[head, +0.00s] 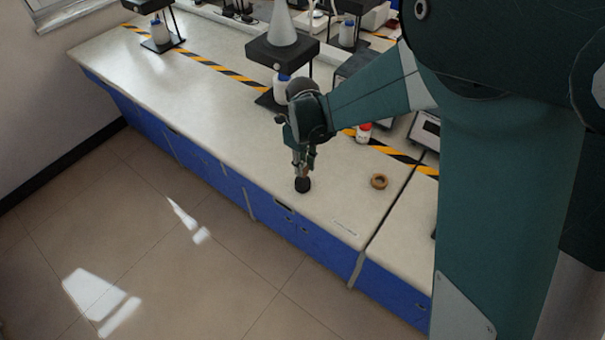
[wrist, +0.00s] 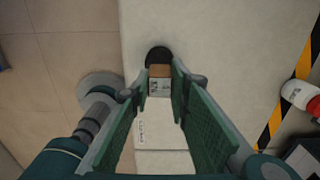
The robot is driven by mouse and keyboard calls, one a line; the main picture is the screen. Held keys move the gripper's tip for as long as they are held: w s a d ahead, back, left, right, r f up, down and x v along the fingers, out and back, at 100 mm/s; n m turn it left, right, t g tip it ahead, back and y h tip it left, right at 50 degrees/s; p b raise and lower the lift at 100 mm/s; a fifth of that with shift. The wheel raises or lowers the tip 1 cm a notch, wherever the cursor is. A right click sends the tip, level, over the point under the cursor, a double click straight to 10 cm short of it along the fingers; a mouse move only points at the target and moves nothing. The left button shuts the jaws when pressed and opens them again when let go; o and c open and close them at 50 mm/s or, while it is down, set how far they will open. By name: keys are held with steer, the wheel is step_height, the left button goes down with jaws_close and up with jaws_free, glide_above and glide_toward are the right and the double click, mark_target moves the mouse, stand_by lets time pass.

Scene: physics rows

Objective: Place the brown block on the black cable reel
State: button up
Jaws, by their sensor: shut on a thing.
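The black cable reel (head: 302,186) lies on the pale bench top near its front edge. It also shows in the wrist view as a dark disc (wrist: 157,54), partly covered by the block. My gripper (head: 303,168) points down right over the reel. In the wrist view my gripper (wrist: 160,80) is shut on the brown block (wrist: 160,71), which sits between the green finger pads. The block overlaps the near part of the reel in that view. I cannot tell whether the block touches the reel or hangs just above it.
A brown ring (head: 379,181) lies on the bench to the right. A white bottle with a red cap (head: 364,132) stands near the yellow-black tape (head: 395,154). A burner stand with a cone (head: 283,45) is behind my gripper. The bench's front edge is close by.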

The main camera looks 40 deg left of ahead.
steer(key=shift+f, duration=0.3)
steer(key=shift+f, duration=1.85)
steer(key=shift+f, duration=0.15)
steer(key=o, duration=0.9)
step_height(320, 180, up, 12)
steer(key=shift+r+p, duration=0.15)
steer(key=shift+p, duration=0.15)
